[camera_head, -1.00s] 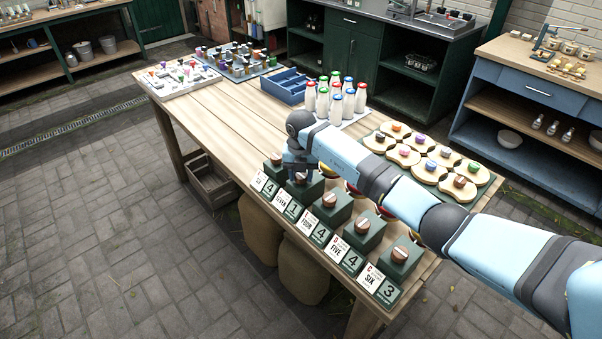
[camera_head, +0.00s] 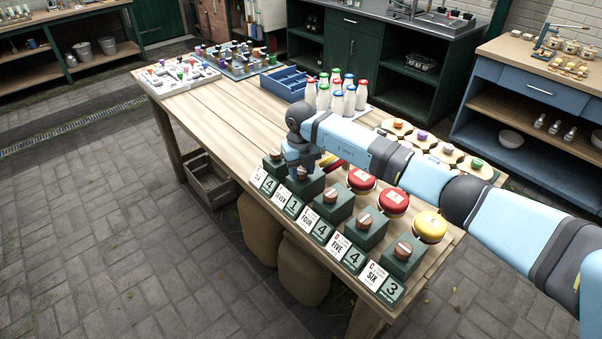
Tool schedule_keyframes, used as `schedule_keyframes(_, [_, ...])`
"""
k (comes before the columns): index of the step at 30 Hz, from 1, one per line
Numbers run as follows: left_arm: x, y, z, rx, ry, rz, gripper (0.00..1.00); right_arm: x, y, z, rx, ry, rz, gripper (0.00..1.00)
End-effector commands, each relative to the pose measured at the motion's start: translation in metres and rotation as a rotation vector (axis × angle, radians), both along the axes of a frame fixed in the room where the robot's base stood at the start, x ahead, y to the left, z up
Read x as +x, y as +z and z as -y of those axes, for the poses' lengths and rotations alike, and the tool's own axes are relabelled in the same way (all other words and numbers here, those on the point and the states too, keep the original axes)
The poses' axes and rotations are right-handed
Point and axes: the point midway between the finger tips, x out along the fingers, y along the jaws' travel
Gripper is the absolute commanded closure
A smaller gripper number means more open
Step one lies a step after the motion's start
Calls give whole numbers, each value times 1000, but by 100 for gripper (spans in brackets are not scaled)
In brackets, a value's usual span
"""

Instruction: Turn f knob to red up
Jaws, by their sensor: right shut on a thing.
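A row of wooden knobs on dark green blocks runs along the table's front edge. My right gripper (camera_head: 297,174) points down at the second block from the far end (camera_head: 309,187), with a card reading SEVEN and a 1 tile (camera_head: 293,207) before it. It is shut on that block's knob, which it mostly hides, so I cannot tell how the knob is turned. The card's letter is too small to read. Other knobs stand at the far end (camera_head: 276,154) and nearer me (camera_head: 331,197). My left gripper is out of view.
Red and yellow domes (camera_head: 394,201) stand behind the blocks, under and beside my right arm. White bottles with coloured caps (camera_head: 337,96), a blue crate (camera_head: 287,82) and wooden discs (camera_head: 397,127) stand farther back. The table's left middle (camera_head: 225,112) is clear.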

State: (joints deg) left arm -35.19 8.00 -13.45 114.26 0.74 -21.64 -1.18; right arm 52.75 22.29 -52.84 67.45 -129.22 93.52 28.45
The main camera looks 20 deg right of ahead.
Motion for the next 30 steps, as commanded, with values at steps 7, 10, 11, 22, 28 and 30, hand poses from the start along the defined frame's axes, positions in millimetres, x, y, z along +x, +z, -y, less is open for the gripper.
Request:
schedule_keyframes(7, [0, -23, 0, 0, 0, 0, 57, 1, -2, 1, -2, 235, 3, 84])
schedule_keyframes(10, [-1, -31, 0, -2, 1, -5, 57, 1, -2, 1, -2, 331, 4, 84])
schedule_keyframes(11, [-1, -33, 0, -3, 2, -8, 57, 1, -2, 1, -2, 359, 4, 84])
schedule_keyframes(22, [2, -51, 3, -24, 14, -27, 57, 1, -2, 0, -2, 708, 4, 84])
schedule_keyframes(28, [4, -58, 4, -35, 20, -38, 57, 1, -1, 1, -1, 874, 3, 84])
schedule_keyframes(30, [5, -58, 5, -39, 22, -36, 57, 1, -1, 1, -1, 924, 4, 84])
